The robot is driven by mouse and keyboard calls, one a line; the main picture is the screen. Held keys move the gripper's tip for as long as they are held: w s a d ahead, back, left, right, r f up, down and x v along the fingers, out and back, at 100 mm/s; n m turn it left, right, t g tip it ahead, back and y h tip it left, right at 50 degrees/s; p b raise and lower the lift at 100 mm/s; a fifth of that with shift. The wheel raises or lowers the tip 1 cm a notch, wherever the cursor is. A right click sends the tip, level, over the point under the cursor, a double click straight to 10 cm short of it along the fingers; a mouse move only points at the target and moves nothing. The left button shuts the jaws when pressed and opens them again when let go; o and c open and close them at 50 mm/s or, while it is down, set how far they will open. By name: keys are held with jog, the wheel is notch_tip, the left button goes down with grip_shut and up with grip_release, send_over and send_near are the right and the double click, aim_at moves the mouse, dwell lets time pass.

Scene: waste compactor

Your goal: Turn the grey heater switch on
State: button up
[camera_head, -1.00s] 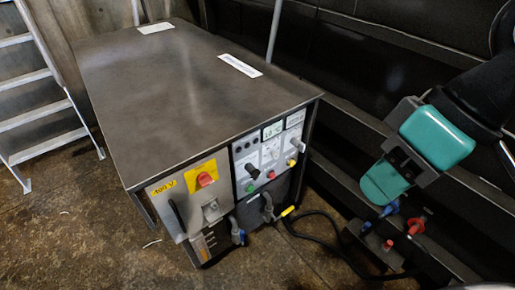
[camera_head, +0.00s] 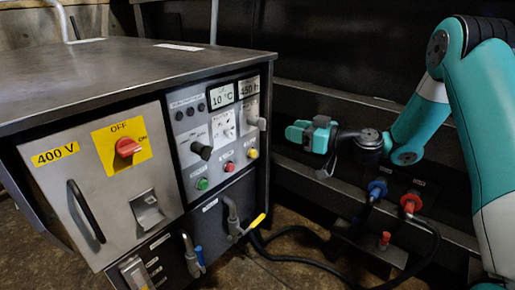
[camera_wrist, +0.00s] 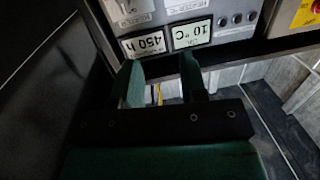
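The grey heater switch (camera_head: 257,122) is a small pale grey knob on the upper right of the control panel (camera_head: 185,185), under the 450 h display (camera_head: 249,87). Its exact turn is too small to tell. My gripper (camera_head: 291,133) is just right of the panel in the head view, pointing left, apart from the switch. In the wrist view my gripper (camera_wrist: 160,63) has two teal fingers spread with an empty gap between them. The 450 h display (camera_wrist: 145,43) shows upside down just beyond the fingers. I cannot make out the grey switch clearly there.
Cables (camera_head: 290,232) run low. Blue (camera_head: 376,190) and red (camera_head: 411,203) connectors sit on the right wall ledge.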

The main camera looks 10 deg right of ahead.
aim_at(265, 124)
jog(key=w+d+f+m+t+h+b, duration=0.1)
jog(key=w+d+f+t, duration=0.1)
jog(key=d+f, duration=0.15)
jog(key=b+x, duration=0.1)
jog(key=x, duration=1.6)
jog(key=shift+s+a+f, duration=0.2)
jog(key=c, duration=0.6)
